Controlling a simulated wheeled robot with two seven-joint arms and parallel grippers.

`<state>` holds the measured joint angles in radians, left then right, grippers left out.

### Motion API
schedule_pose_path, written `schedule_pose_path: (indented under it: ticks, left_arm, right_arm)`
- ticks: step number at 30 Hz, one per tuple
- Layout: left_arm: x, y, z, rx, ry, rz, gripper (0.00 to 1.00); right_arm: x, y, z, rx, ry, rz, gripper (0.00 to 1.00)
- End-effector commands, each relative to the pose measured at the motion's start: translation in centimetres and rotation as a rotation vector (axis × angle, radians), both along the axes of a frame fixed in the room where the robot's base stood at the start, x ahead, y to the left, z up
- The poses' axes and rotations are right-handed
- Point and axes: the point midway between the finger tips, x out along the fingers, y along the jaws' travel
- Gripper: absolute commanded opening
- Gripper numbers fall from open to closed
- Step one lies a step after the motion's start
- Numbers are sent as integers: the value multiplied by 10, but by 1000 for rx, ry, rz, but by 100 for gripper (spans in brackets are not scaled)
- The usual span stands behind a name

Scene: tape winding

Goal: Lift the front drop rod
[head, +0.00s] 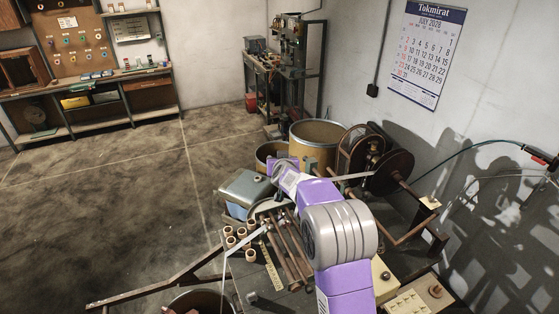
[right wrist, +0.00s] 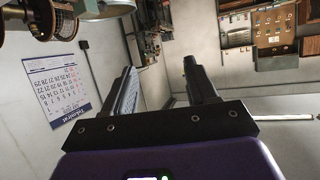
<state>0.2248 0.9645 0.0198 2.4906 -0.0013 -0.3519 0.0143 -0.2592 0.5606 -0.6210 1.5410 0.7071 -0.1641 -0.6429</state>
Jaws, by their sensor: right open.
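Several brown rods (head: 283,252) lie side by side on the winding machine, just left of my right arm in the head view. I cannot tell which of them is the front drop rod, and my arm covers part of that area. My right arm reaches over the machine from the bottom. Its gripper is hard to make out in the head view. In the right wrist view my right gripper (right wrist: 160,75) is open, with two dark fingers apart and nothing between them. No rod shows clearly there. My left gripper is not in view.
Copper-coloured spools (head: 240,240) stand left of the rods. A grey-lidded box (head: 245,188) and large drums (head: 317,140) stand behind. Dark reels (head: 388,172) are at the right by the wall. A long bar (head: 150,285) juts out left. The floor at left is clear.

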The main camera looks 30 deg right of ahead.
Motion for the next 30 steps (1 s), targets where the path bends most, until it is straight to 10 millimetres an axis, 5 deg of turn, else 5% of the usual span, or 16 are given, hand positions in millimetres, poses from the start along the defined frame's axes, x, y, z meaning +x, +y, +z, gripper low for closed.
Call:
schedule_pose_path:
  ticks: [12, 30]
  left_arm:
    - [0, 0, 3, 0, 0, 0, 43]
    - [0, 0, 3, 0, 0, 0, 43]
  right_arm:
    - [-45, 19, 22, 0, 0, 2, 57]
    - [-48, 20, 22, 0, 2, 0, 57]
